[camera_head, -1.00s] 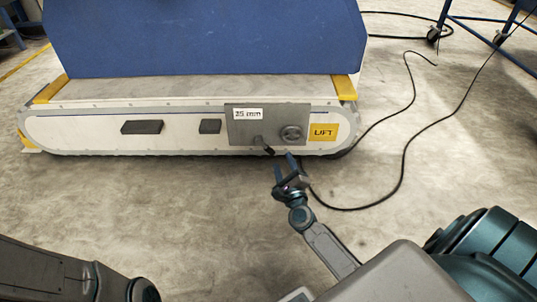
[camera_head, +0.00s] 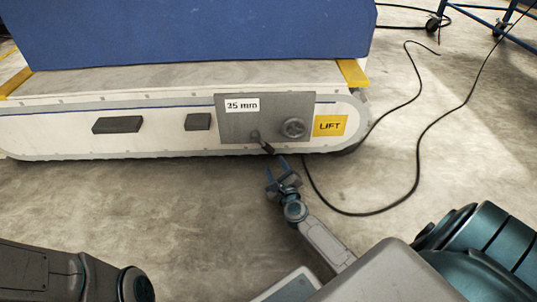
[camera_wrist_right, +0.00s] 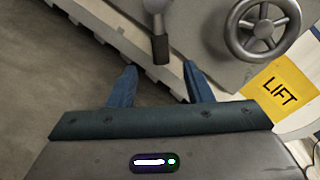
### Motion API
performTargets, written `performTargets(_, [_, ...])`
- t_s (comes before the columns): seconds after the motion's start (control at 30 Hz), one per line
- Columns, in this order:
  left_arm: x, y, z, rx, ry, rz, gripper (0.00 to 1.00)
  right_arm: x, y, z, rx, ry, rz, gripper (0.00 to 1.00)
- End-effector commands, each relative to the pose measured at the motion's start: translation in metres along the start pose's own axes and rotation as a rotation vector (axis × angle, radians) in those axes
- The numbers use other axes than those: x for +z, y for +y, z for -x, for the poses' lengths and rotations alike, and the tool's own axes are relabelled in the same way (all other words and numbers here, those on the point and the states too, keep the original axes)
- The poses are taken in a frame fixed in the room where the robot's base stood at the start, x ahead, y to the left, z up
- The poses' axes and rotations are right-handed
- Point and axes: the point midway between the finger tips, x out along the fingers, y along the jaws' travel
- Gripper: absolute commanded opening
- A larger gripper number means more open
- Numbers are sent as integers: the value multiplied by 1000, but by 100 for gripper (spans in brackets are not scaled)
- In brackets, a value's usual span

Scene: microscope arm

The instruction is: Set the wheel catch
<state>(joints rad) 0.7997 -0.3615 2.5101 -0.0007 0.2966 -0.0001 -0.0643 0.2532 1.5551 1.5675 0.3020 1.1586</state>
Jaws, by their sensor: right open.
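The wheel catch looks to be the small lever (camera_head: 262,143) with a dark grip on the grey panel (camera_head: 240,122), angled down to the right. In the right wrist view the lever (camera_wrist_right: 160,45) hangs above the gap between my fingers. A round handwheel (camera_head: 293,127) sits to its right; it also shows in the right wrist view (camera_wrist_right: 262,28). My right gripper (camera_head: 276,166) is open and empty, just below the lever and apart from it. Its two fingers (camera_wrist_right: 158,85) point toward the panel. My left arm shows at the lower left, but its gripper is out of view.
The panel is on the side of a long white base (camera_head: 60,130) under a blue body (camera_head: 190,30). A yellow LIFT label (camera_head: 330,125) and a 25 mm label (camera_head: 242,105) flank it. A black cable (camera_head: 400,200) lies on the concrete floor, right of my gripper.

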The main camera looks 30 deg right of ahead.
Motion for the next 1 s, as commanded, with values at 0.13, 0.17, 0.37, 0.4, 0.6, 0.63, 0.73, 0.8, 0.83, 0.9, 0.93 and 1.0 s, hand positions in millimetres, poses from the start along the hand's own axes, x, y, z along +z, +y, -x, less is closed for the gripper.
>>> performTargets(0.13, [-6,-3,10,0,0,0,36,-2,1,-31,-3,-2,-1,46])
performTargets(0.17, [-7,-4,12,0,0,0,36,-1,1,-37,-3,-2,0,46])
performTargets(0.37, [-12,-6,21,0,0,0,36,-1,1,-68,-2,-1,1,46])
performTargets(0.4, [-12,-6,22,0,0,0,36,-1,1,-73,-2,-1,0,46])
performTargets(0.6, [-13,-7,24,0,1,0,36,0,0,-83,-1,-1,1,46])
performTargets(0.63, [-13,-7,24,0,1,0,36,0,0,-84,-1,-1,1,46])
performTargets(0.73, [-13,-7,24,0,1,0,36,0,0,-84,0,0,1,46])
performTargets(0.8, [-13,-7,24,0,1,0,36,0,0,-84,0,0,1,46])
performTargets(0.83, [-13,-7,24,0,1,0,36,0,0,-84,0,0,1,46])
performTargets(0.9, [-13,-7,24,0,1,0,36,0,0,-83,0,0,1,34])
performTargets(0.93, [-13,-7,24,0,1,0,36,0,0,-83,0,0,1,28])
performTargets(1.0, [-13,-7,24,0,1,0,36,0,0,-83,0,0,1,15])
